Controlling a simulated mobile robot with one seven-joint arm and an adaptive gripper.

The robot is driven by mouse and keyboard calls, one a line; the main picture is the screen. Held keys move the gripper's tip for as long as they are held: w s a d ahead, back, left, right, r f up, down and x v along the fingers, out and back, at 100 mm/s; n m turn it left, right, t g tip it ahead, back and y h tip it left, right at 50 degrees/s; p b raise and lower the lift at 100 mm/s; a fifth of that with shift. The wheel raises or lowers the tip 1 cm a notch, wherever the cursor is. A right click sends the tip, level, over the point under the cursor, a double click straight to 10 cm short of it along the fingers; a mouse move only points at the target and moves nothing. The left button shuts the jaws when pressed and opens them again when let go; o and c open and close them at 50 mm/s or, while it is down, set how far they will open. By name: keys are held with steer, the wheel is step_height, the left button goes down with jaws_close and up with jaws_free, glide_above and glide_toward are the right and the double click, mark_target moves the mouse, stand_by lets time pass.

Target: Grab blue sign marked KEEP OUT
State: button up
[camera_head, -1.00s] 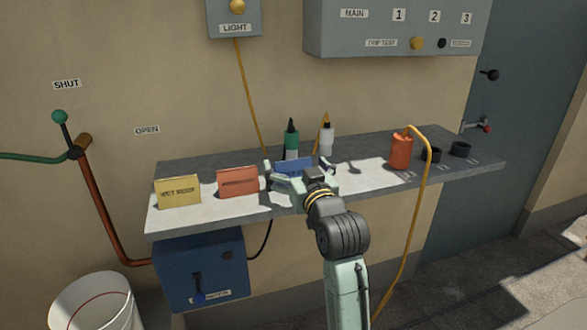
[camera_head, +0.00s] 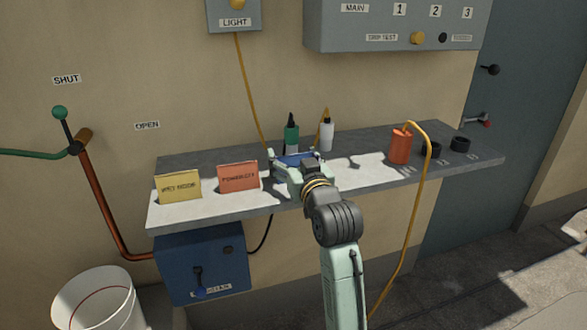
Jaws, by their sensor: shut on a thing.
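The blue sign (camera_head: 292,158) stands on the grey shelf (camera_head: 372,188), mostly hidden behind my gripper, so its lettering cannot be read. My gripper (camera_head: 292,165) is shut on the blue sign from the front. A yellow sign (camera_head: 178,187) and an orange-red sign (camera_head: 238,177) stand on the shelf to the left of my gripper, apart from it.
A green bottle (camera_head: 291,138) and a white bottle (camera_head: 326,135) stand just behind the blue sign. The wall rises behind the shelf.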

steer(key=shift+c, duration=1)
steer(key=shift+r, duration=0.1)
